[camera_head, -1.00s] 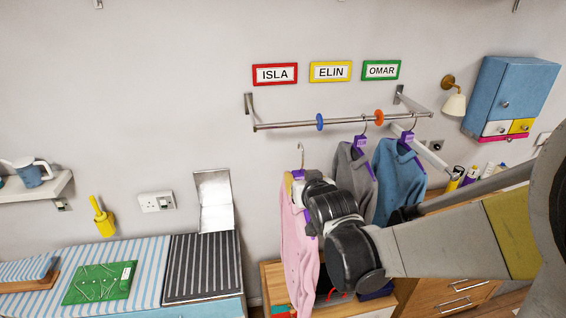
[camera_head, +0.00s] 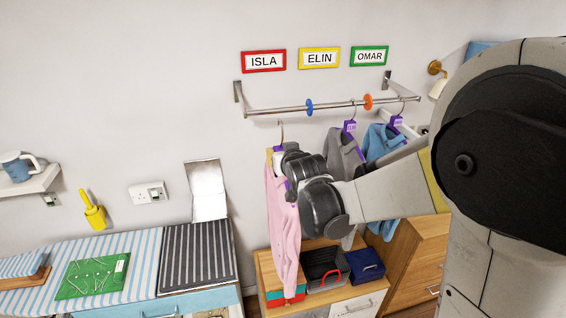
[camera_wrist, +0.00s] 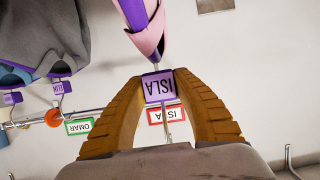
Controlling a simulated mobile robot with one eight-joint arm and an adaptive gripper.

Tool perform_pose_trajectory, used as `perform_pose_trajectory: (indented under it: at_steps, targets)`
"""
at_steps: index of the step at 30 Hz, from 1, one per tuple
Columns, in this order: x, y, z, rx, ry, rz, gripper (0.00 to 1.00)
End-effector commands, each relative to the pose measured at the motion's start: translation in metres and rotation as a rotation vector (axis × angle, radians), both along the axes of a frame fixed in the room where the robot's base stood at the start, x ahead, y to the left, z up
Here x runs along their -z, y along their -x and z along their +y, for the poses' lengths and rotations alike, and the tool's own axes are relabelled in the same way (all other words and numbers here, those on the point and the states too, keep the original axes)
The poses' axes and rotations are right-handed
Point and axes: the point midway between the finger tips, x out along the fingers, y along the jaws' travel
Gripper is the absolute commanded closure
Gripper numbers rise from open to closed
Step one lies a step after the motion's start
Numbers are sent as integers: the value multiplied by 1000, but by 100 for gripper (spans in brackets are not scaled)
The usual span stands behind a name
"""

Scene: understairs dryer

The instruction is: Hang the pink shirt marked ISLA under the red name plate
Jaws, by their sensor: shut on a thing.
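The pink shirt (camera_head: 282,215) hangs from my gripper on a hanger, with its hook (camera_head: 281,131) pointing up. My gripper (camera_wrist: 160,88) is shut on the hanger's purple tag marked ISLA (camera_wrist: 159,86), between its two tan fingers. In the head view the hook's tip appears slightly below the metal rail (camera_head: 265,112), left of the blue disc (camera_head: 309,107). I cannot tell its depth from the rail. The red ISLA name plate (camera_head: 264,61) is on the wall above. My wrist covers part of the shirt's right side.
A grey garment (camera_head: 343,150) and a blue one (camera_head: 381,143) hang farther right, with an orange disc (camera_head: 368,102) between them. Yellow ELIN (camera_head: 319,58) and green OMAR (camera_head: 370,56) plates are above. A wooden cabinet (camera_head: 262,272) stands below. The rail's left section is clear.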

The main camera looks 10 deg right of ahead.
Motion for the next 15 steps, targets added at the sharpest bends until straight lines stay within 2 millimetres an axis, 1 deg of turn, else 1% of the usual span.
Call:
perform_pose_trajectory:
  at_steps: [3,15]
  targets:
    - [1,-22,0,0,0,-1,100]
    - [1,-92,0,1,0,-1,100]
